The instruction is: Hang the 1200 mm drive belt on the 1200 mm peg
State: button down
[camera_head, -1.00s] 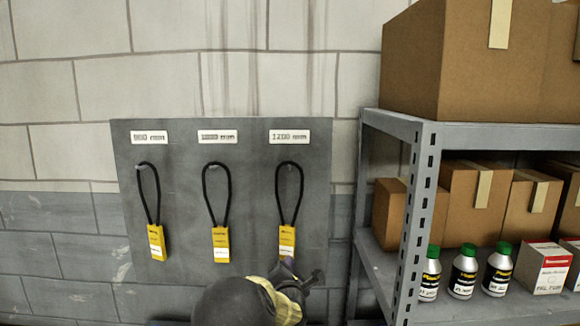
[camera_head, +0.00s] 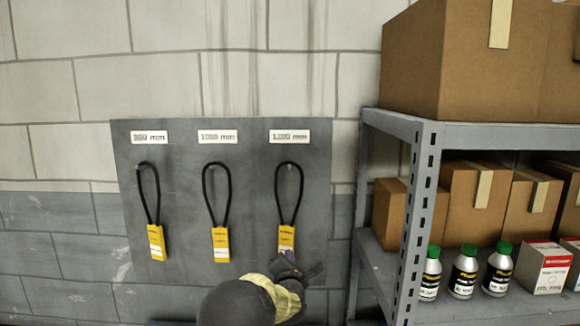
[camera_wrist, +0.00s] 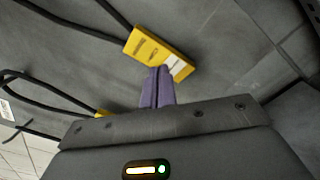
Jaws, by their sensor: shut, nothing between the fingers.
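A black drive belt with a yellow sleeve (camera_head: 286,237) hangs in a loop at the peg under the 1200 mm label (camera_head: 289,136) on the grey board. My gripper (camera_head: 286,256) is at the lower end of that sleeve and partly covers it. In the wrist view my purple fingers (camera_wrist: 157,88) are shut together with nothing between them, just below the yellow sleeve (camera_wrist: 158,54). I cannot tell whether the fingertips touch it. The belt's top is at the peg, which is too small to make out clearly.
Two more belts with yellow sleeves hang at the left peg (camera_head: 156,242) and middle peg (camera_head: 220,244). A grey metal shelf (camera_head: 420,190) with boxes and several bottles (camera_head: 464,272) stands close on the right. The wall left of the board is clear.

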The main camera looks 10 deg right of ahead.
aim_at(289, 242)
jog(key=shift+w+d, duration=0.25)
jog(key=shift+w, duration=0.9)
jog(key=shift+w+d, duration=0.25)
jog(key=shift+w, duration=0.85)
jog(key=shift+w+d+b, duration=0.15)
jog(key=shift+w+b, duration=0.15)
jog(key=shift+w, duration=0.65)
dwell(1.6)
jog(key=shift+s, duration=0.45)
dwell(2.8)
